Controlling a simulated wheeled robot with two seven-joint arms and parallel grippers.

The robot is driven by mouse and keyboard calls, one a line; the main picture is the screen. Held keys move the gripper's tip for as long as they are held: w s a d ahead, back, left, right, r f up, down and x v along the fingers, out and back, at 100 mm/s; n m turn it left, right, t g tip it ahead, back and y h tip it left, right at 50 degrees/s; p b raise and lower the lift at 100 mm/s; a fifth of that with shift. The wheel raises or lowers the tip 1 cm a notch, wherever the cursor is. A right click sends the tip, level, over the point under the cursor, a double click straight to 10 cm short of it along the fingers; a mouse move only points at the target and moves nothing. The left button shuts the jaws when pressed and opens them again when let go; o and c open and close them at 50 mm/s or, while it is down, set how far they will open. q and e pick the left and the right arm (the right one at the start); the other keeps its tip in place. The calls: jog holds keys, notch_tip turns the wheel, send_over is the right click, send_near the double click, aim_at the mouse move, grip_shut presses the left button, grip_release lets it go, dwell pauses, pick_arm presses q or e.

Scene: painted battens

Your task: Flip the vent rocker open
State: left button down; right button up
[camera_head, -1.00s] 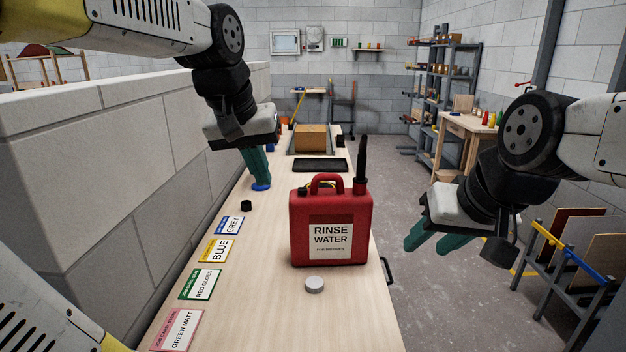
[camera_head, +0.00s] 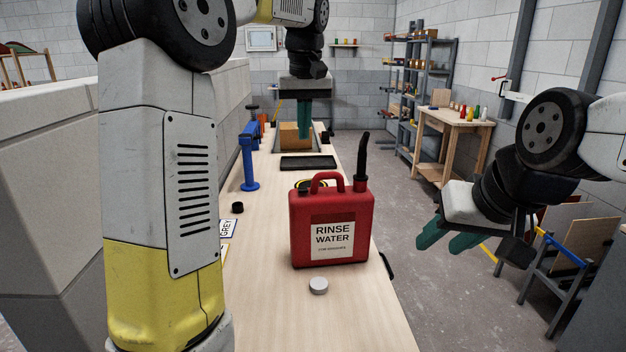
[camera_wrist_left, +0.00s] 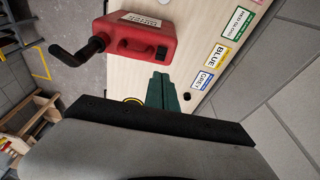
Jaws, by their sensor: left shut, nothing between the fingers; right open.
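The red RINSE WATER can (camera_head: 330,225) stands upright on the bench, its black spout pointing up at the right. In the left wrist view the can (camera_wrist_left: 140,38) shows from above, with a small dark part (camera_wrist_left: 161,52) on its top near the handle. This may be the vent rocker; its position cannot be told. My left gripper (camera_head: 304,136) is shut and empty, pointing down above the bench beyond the can and apart from it. Its green fingers also show in the left wrist view (camera_wrist_left: 163,90). My right gripper (camera_head: 446,240) is open and empty, right of the bench.
A grey cap (camera_head: 318,286) lies in front of the can. A black cap (camera_head: 237,208) and a blue stand (camera_head: 249,165) are on the left. A black tray (camera_head: 308,163) and a cardboard box (camera_head: 290,135) lie beyond. A block wall borders the bench's left side.

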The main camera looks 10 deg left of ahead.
pick_arm(q)
jog(key=shift+f, duration=0.1)
send_near(304, 190)
jog(key=x, duration=0.5)
jog(key=shift+w+a+f, duration=0.15)
jog(key=shift+w+f, duration=0.05)
jog(key=shift+w, duration=0.15)
jog(key=shift+s+f, duration=0.1)
jog(key=shift+f, duration=0.5)
jog(key=shift+s+f, duration=0.2)
jog(key=shift+f, duration=0.2)
jog(key=shift+w+r, duration=0.1)
jog(key=shift+w, duration=0.05)
jog(key=shift+w+a+r, duration=0.1)
jog(key=shift+w+r, duration=0.15)
jog(key=shift+w, duration=0.35)
